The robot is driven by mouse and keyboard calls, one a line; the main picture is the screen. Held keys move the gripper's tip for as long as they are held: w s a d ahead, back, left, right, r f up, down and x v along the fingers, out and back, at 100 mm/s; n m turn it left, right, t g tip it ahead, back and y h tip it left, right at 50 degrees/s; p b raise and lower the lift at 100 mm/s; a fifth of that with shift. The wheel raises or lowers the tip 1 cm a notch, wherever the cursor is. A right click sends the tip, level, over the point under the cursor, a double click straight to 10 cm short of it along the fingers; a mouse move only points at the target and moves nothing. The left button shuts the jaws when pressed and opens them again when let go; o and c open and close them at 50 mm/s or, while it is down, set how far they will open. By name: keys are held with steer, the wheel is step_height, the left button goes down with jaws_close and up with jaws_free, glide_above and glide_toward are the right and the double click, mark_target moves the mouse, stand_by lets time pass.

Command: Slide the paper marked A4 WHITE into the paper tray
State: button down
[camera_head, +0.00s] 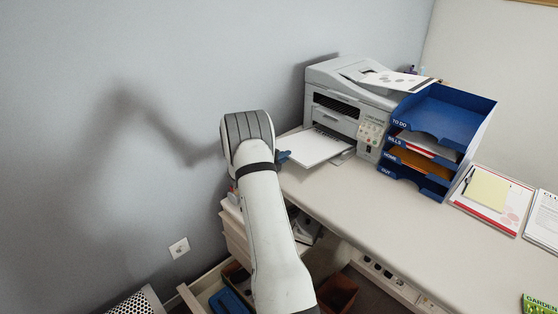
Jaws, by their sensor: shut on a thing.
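A white sheet or thin stack of paper (308,148) lies flat at the front of the grey printer (345,105), its far end at the printer's lower front opening. No A4 WHITE marking can be read on it. The paper tray is mostly hidden under the paper; a grey edge (343,158) shows at its right. My gripper (284,157), seen as a small blue tip beyond my arm, is shut on the near left edge of the paper. My arm hides most of the gripper.
A blue letter rack (440,118) with labelled shelves stands right of the printer. A clipboard (490,188) and papers (545,212) lie further right. The desk (400,215) front is clear. Below left, a drawer (205,285) is open.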

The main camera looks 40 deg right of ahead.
mark_target(299, 149)
steer(key=shift+w+d+f, duration=0.1)
steer(key=shift+w+d, duration=0.1)
steer(key=shift+d, duration=1.75)
steer(key=shift+w+d, duration=0.15)
steer(key=shift+d, duration=1.75)
steer(key=c, duration=1.5)
jaws_free()
steer(key=shift+o, duration=0.2)
steer(key=shift+f, duration=0.1)
steer(key=shift+r+y+p, duration=0.2)
steer(key=shift+y+p, duration=0.3)
steer(key=shift+p, duration=0.35)
steer(key=shift+y+p, duration=1.5)
steer(key=shift+p, duration=2.45)
steer(key=shift+f+g+y+p, duration=0.1)
steer(key=shift+g+y+p, duration=0.2)
steer(key=shift+p, duration=0.4)
steer(key=shift+a, duration=0.15)
